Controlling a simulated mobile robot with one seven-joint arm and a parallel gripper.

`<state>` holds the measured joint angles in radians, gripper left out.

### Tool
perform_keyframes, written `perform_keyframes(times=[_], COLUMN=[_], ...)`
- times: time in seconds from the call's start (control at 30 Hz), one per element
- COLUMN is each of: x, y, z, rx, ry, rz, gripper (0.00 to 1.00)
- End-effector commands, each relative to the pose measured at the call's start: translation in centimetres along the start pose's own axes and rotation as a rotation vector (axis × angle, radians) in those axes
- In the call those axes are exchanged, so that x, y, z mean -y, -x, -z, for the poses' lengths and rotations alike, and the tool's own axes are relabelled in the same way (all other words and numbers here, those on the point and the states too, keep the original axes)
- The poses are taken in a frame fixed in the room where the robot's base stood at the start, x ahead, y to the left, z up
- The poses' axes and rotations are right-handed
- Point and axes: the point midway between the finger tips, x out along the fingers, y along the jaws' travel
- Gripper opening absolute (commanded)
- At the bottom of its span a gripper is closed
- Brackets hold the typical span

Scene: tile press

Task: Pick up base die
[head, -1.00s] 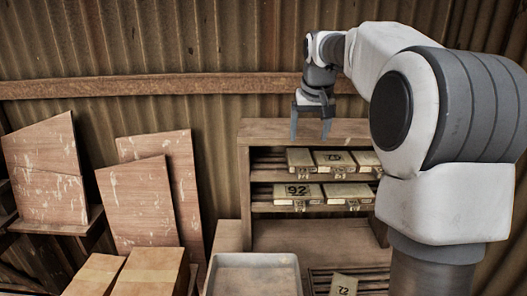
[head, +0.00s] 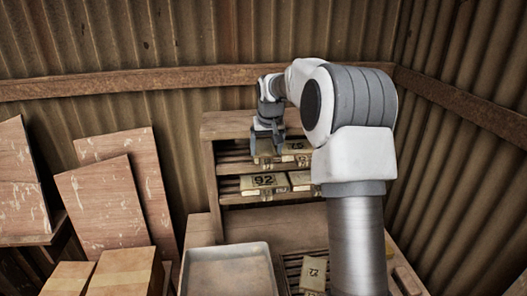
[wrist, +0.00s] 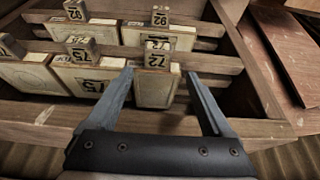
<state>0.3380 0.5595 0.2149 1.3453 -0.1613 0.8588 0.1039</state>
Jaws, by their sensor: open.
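Several pale, slab-like dies with dark numbers stand in a wooden rack. I cannot tell which one is called the base die. In the wrist view, a die marked 72 (wrist: 154,88) is between my gripper's fingers (wrist: 159,74), which are open and hold nothing. A small numbered block (wrist: 158,52) is at its upper end. A wider die marked 75 (wrist: 92,80) is just left of the left finger. In the head view, my gripper (head: 267,152) is at the rack's upper row and partly hides a die there. A die marked 92 (head: 264,182) lies on the row below.
The wooden rack (head: 212,185) has side walls close to the gripper; its wall (wrist: 245,60) is right of the fingers. A grey tray (head: 230,270) and another die (head: 314,272) are lower down. Boards (head: 105,205) and boxes (head: 128,270) stand at left.

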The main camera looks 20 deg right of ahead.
Motion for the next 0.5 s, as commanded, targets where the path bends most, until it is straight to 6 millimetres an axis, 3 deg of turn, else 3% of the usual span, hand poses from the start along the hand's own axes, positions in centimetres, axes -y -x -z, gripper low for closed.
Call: perform_keyframes(times=[0.3, 0.5], x=[-0.5, -0.5], y=[-3.8, -5.3], z=[-0.3, -0.2], rx=[0.004, 0.000], ry=[0.000, -0.001], rz=[0.000, 0.000], gripper=[0.85, 0.85])
